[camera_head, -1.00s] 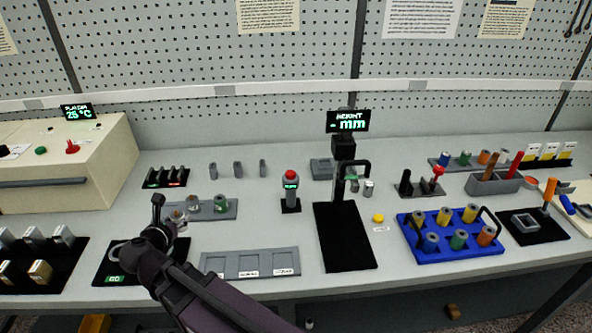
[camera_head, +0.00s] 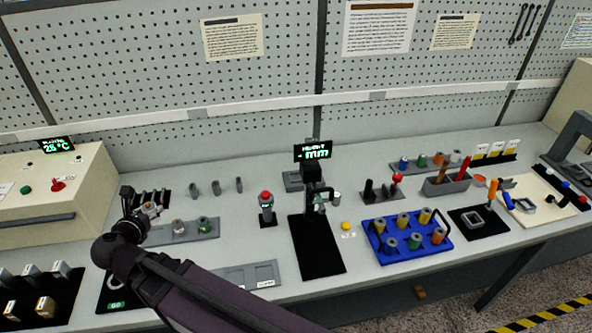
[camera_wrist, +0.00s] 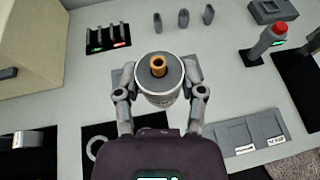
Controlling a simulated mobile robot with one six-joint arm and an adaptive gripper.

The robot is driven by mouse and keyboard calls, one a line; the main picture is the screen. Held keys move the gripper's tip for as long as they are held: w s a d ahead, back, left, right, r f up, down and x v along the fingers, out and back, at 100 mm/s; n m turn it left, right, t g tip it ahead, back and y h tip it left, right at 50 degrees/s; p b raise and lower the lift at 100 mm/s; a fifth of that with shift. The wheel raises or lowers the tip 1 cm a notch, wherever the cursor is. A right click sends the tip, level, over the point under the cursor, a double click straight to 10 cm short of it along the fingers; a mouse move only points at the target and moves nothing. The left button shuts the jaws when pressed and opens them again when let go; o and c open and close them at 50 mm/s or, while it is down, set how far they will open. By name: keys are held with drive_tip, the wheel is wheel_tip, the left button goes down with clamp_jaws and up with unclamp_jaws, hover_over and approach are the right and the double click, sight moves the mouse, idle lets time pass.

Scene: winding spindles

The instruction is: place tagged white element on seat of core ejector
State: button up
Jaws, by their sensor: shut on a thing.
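My gripper (camera_wrist: 160,92) is shut on a white cylindrical element (camera_wrist: 158,98) with a grey top and an orange-brown hollow core standing up at its centre. No tag can be made out on it. In the head view my gripper (camera_head: 138,212) holds the element (camera_head: 151,208) above the left end of a grey tray (camera_head: 160,239). A black plate (camera_head: 108,290) with a grey ring and a green GO label lies at the front left, partly hidden by my arm. It may be the core ejector. The ring (camera_wrist: 93,148) shows lower left of the gripper in the wrist view.
Two elements stand on the grey tray, one with a green core (camera_head: 203,224). A red-topped post (camera_head: 266,207) and a height gauge (camera_head: 312,180) stand to the right. A beige box (camera_head: 50,190) is at the back left. A grey compartment tray (camera_head: 248,277) lies in front.

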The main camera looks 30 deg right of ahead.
drive_tip(key=shift+r+p, duration=1.75)
drive_tip(key=shift+r, duration=0.6)
drive_tip(key=shift+s, duration=0.2)
